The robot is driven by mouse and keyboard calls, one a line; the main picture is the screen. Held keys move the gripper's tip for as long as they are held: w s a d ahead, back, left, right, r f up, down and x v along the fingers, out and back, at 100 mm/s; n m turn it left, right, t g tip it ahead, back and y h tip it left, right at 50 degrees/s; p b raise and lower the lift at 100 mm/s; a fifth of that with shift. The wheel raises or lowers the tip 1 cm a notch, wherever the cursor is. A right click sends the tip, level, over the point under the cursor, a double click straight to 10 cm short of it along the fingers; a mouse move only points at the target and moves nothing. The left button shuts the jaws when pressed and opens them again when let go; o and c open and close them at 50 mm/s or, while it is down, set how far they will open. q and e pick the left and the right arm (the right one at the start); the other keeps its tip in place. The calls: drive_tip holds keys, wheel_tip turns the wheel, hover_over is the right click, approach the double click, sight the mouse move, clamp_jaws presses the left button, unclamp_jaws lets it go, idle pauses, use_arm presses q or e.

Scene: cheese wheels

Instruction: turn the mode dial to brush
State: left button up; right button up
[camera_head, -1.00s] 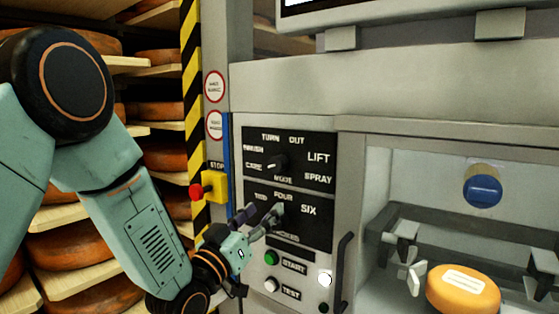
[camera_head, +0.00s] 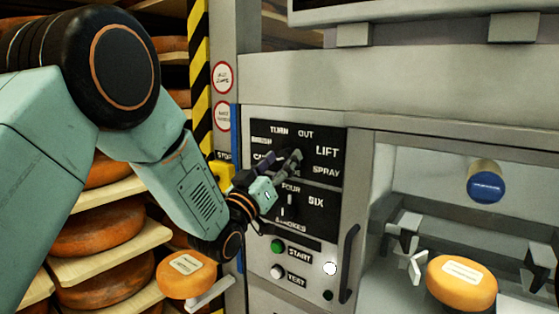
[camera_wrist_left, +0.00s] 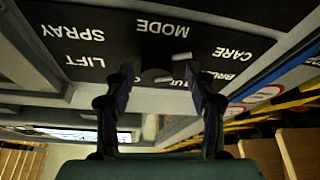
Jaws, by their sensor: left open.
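The black control panel (camera_head: 335,150) carries the mode dial, ringed by the words TURN, OUT, LIFT, SPRAY, MODE, CARE and BRUSH. In the head view the dial is mostly hidden behind my left gripper (camera_head: 281,158). In the left wrist view, which shows the panel upside down, the dial (camera_wrist_left: 155,61) is black with a white mark pointing toward the CARE side (camera_wrist_left: 231,53). My left gripper (camera_wrist_left: 158,73) is open, one finger on each side of the dial. I cannot tell whether either finger touches it. My right gripper is not in view.
Below is the strokes dial (camera_head: 289,206), pointing up toward FOUR. A green START button (camera_head: 277,246), a white TEST button (camera_head: 277,271) and a vertical handle (camera_head: 347,262) are close by. An orange cheese wheel (camera_head: 462,291) sits in the bay at right; another (camera_head: 180,284) is at lower left.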

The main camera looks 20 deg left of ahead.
use_arm(q)
drive_tip(key=shift+s, duration=0.1)
drive_tip(key=shift+d, duration=0.25)
drive_tip(key=shift+c, duration=0.4)
drive_tip(key=shift+w+d+f, duration=0.2)
drive_tip(key=shift+w+d, duration=0.2)
drive_tip(key=shift+w, duration=0.2)
drive_tip(key=c, duration=0.3)
drive_tip(key=shift+s+a, duration=0.2)
drive_tip(key=shift+a, duration=0.25)
drive_tip(key=c, duration=0.5)
drive_tip(key=shift+d+r, duration=0.1)
drive_tip(key=shift+d, duration=0.1)
drive_tip(key=shift+c, duration=1.3)
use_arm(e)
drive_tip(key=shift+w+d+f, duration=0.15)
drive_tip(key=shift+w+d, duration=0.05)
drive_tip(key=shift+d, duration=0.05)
use_arm(q)
drive_tip(key=shift+a, duration=0.15)
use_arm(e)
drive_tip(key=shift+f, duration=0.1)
